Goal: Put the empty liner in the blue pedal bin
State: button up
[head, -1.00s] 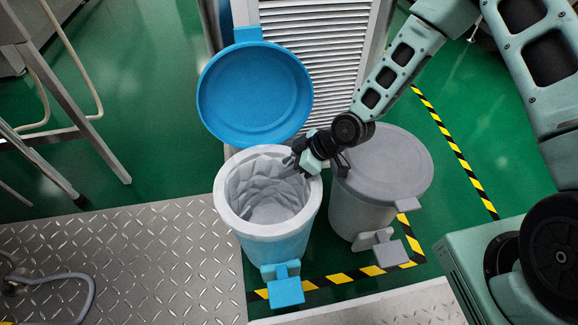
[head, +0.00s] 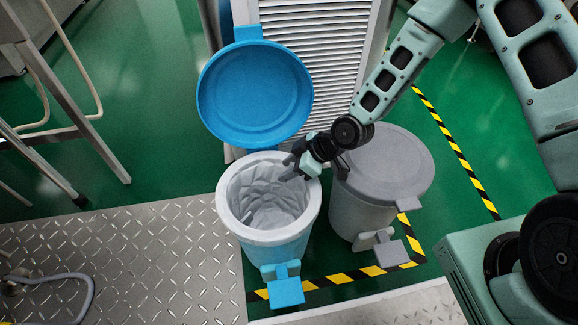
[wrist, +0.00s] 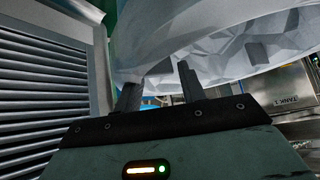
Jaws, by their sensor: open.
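The blue pedal bin (head: 268,251) stands in the middle of the head view with its round blue lid (head: 255,93) tipped up and open. The pale grey liner (head: 266,194) is inside the bin, its collar folded over the rim all round and its crumpled inside open and empty. In the wrist view the liner (wrist: 225,50) fills the upper right. My gripper (head: 294,168) is at the bin's upper right rim. Its fingers show apart in the wrist view (wrist: 158,85), close to the liner's edge. I cannot tell whether they touch it.
A grey pedal bin (head: 362,205) with its lid (head: 385,165) shut stands close on the right, under my arm. A louvred panel (head: 312,75) rises behind the bins. A metal tread-plate platform (head: 150,255) lies at the left. Yellow-black tape (head: 340,278) marks the green floor.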

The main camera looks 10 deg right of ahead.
jog(key=a+r+p+v, duration=0.1)
jog(key=p+v, duration=0.5)
jog(key=v, duration=0.7)
jog(key=s+a+r+m+g+h, duration=0.2)
jog(key=s+r+m+h, duration=0.3)
jog(key=s+r, duration=1.6)
jog(key=shift+r+m+g+h, duration=0.35)
jog(key=shift+r+h, duration=0.35)
jog(key=shift+h, duration=0.4)
notch_tip(320, 180, up, 35)
jog(key=p, duration=3.5)
jog(key=shift+f, duration=0.15)
jog(key=shift+a, duration=0.1)
